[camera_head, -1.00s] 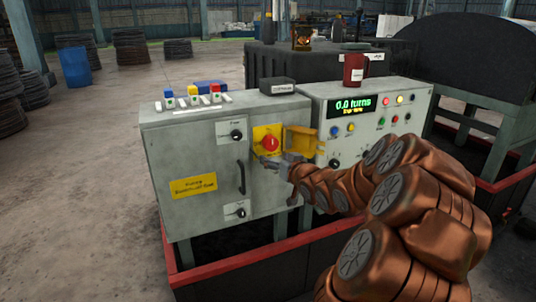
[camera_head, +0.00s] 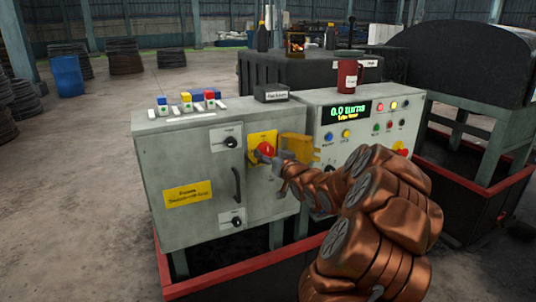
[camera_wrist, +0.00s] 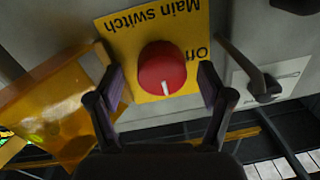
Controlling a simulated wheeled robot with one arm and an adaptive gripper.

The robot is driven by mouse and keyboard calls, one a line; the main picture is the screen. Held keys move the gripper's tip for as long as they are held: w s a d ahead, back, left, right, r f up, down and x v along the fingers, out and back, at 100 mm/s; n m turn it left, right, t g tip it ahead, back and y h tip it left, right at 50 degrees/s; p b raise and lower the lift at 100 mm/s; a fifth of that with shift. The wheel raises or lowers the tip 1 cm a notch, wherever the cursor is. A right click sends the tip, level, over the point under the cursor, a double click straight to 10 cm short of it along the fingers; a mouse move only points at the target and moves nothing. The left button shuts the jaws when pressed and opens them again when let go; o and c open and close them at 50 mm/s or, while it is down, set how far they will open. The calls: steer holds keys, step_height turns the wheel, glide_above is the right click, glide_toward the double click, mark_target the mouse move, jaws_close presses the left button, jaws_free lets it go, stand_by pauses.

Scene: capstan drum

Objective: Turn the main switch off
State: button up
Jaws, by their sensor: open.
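The main switch is a red round knob (camera_head: 265,148) on a yellow plate (camera_head: 262,137) on the grey cabinet's front. In the wrist view the knob (camera_wrist: 162,68) shows a white mark at its lower edge. The plate (camera_wrist: 140,30) reads "Main switch" and "Off" upside down, with "Off" to the knob's right. A yellow flap (camera_head: 297,148) stands swung out to the right of the plate; it also shows in the wrist view (camera_wrist: 50,110). My gripper (camera_head: 270,157) is open, its fingers on either side of the knob with gaps visible. Part of the plate is hidden.
The grey cabinet (camera_head: 165,150) has a black handle (camera_head: 237,184) and two black knobs left of the switch. A panel with a "0.0 turns" display (camera_head: 347,112) and several buttons stands right. Red rails run below.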

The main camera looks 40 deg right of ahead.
steer(key=shift+w, duration=0.4)
steer(key=c, duration=1.2)
